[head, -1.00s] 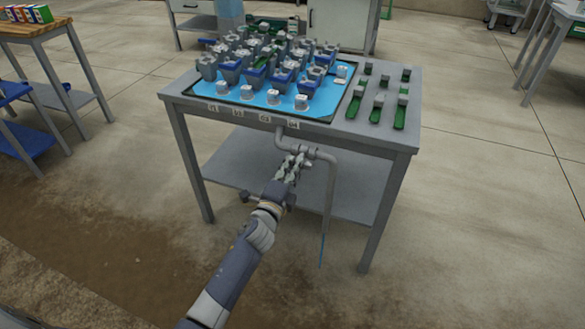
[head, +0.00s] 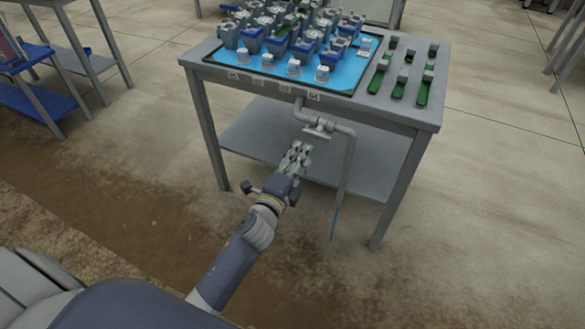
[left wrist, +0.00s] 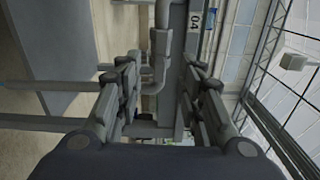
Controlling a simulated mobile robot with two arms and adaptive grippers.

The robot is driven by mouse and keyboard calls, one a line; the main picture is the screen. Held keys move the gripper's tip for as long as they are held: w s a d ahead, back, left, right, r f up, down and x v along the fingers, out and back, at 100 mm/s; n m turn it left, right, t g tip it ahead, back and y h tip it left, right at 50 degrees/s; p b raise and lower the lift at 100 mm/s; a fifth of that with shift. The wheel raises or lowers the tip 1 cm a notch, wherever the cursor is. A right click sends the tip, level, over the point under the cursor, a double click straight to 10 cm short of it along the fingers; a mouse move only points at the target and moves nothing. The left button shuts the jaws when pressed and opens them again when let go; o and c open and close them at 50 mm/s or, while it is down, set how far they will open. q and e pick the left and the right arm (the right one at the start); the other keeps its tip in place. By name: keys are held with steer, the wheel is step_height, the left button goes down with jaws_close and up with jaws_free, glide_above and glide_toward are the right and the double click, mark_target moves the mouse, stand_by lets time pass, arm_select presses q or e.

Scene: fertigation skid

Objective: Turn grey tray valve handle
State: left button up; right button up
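The grey valve (head: 320,126) sits in the grey drain pipe (head: 345,180) below the front edge of the tray table. Its flat grey handle (head: 317,135) shows in the head view, lying roughly crosswise below the pipe. My left gripper (head: 298,150) is just below and left of the handle, apart from it. In the left wrist view the two fingers of this gripper (left wrist: 160,75) are spread, with the pipe (left wrist: 161,45) beyond the gap and nothing held. The handle is hard to tell there. My right gripper is in neither view.
The blue-lined tray (head: 262,62) on the grey table (head: 432,112) holds several pots and white-grey blocks. Green strips (head: 424,92) lie to its right. A lower shelf (head: 240,145) and table legs stand around the pipe. Floor in front is open.

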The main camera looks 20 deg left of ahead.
arm_select(q)
steer(key=shift+s+a, duration=0.1)
steer(key=shift+s, duration=2.15)
